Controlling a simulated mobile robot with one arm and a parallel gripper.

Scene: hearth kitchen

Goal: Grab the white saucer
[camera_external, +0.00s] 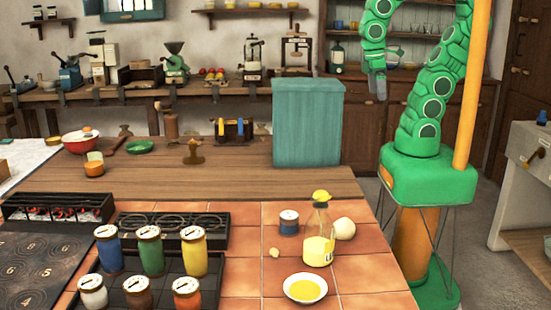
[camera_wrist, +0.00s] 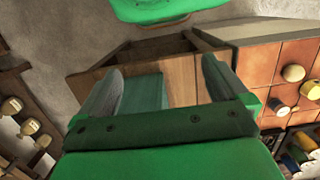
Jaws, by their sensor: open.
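A small white saucer (camera_external: 305,301) with something yellow in it lies on the orange tiles near the front edge of the counter in the external view. I cannot make it out in the wrist view. My gripper (camera_external: 377,88) hangs high at the back right, beyond the teal box and far from the saucer. In the wrist view my gripper (camera_wrist: 162,72) shows two fingers wide apart with nothing held between them.
A bottle with a yellow stopper (camera_external: 319,240), a pale round item (camera_external: 344,229) and a blue jar (camera_external: 289,222) stand behind the saucer. Several colored jars stand on a dark tray to its left. A teal box (camera_external: 308,122) stands at the wooden counter's back right.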

